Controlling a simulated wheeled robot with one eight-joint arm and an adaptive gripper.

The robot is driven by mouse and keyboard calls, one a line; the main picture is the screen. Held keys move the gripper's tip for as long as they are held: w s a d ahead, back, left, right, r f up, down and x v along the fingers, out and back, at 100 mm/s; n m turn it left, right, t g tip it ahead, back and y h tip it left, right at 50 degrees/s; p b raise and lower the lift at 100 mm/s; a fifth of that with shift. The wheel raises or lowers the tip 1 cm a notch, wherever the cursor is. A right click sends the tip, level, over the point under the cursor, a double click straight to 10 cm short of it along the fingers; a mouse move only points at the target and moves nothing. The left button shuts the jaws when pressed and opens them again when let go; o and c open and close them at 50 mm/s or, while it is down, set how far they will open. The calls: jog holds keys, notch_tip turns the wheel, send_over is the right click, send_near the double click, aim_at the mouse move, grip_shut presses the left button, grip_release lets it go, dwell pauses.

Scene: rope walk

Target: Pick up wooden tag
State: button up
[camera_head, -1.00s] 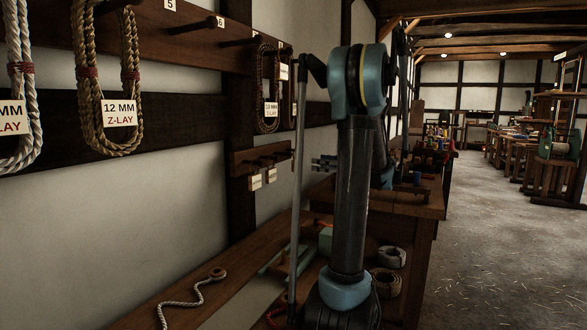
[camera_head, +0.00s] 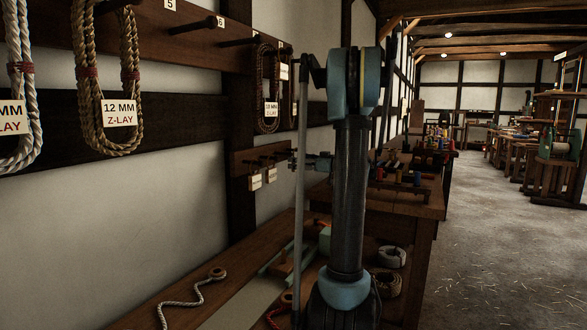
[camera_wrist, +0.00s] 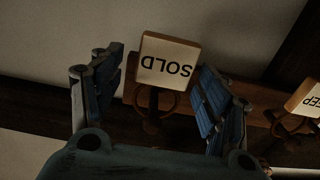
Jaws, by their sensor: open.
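A wooden tag (camera_wrist: 168,62) with a white face reading SOLD appears upside down in the wrist view. It hangs by a ring of cord on a wooden peg (camera_wrist: 153,103). My gripper (camera_wrist: 162,66) is open, with one blue-padded finger on each side of the tag and visible gaps between. A second tag (camera_wrist: 306,98), with only "EEP" legible, is partly cut off at the right edge. In the head view my gripper (camera_head: 295,161) is small, beside the peg rail (camera_head: 243,160). Two pale tags (camera_head: 255,182) hang below the rail; I cannot tell which one is SOLD.
Rope coils (camera_head: 108,75) hang on pegs at the left wall. A bench (camera_head: 170,290) below holds a short rope (camera_head: 188,298) with a wooden ring. A workbench (camera_head: 405,205) with spools stands behind my arm.

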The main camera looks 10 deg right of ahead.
jog(key=shift+w+a, duration=0.4)
jog(key=shift+a, duration=0.2)
jog(key=c, duration=1)
